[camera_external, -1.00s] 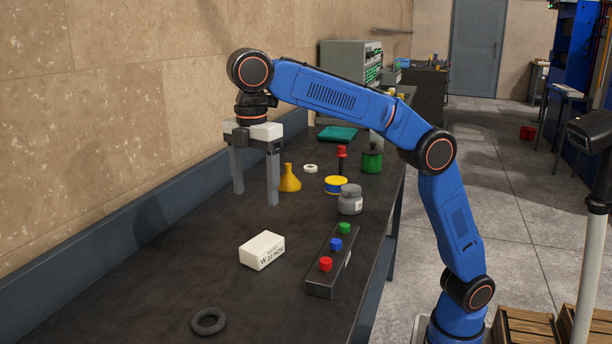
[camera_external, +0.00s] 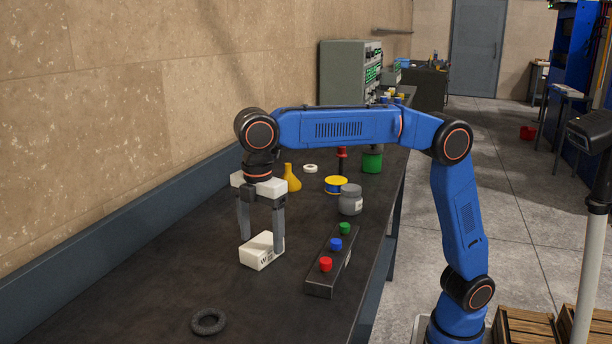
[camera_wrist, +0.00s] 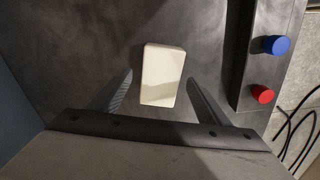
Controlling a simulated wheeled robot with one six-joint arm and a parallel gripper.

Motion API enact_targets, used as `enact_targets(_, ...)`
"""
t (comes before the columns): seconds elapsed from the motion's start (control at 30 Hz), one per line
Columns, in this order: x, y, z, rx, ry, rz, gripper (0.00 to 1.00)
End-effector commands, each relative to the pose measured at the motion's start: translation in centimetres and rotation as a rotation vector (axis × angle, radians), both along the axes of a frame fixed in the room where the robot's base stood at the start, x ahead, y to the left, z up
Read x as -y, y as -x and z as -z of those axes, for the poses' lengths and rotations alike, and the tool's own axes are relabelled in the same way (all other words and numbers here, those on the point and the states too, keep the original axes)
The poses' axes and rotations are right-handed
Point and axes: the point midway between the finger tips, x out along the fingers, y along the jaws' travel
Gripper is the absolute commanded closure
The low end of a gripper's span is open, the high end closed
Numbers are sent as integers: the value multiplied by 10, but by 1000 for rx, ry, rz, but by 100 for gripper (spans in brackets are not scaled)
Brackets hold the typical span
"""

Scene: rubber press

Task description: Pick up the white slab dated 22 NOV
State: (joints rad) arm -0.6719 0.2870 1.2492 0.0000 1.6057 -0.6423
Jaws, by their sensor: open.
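My gripper (camera_external: 262,246) is open and points down over the slab. In the external view one finger is behind the slab's left side and the other overlaps its right end. In the wrist view the fingertips lie to the left and right of the slab's near half, with gaps on both sides. Nothing is held.
A button box (camera_external: 332,262) with red, blue and green buttons stands to the right of the slab. A black ring (camera_external: 208,322) lies in front. A grey jar (camera_external: 351,200), a yellow-topped tin (camera_external: 336,185) and a yellow flask (camera_external: 291,178) stand behind. The bench front left is clear.

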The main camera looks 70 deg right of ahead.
Motion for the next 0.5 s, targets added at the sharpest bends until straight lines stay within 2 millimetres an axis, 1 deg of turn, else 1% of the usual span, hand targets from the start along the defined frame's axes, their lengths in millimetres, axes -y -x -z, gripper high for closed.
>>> enact_targets(0.03,1,1,7,-1,1,0,30)
enact_targets(0.1,0,1,16,-1,2,0,30)
enact_targets(0.2,0,1,23,0,0,0,30)
enact_targets(0.47,0,1,25,0,0,0,30)
enact_targets(0.5,0,1,25,0,0,0,34)
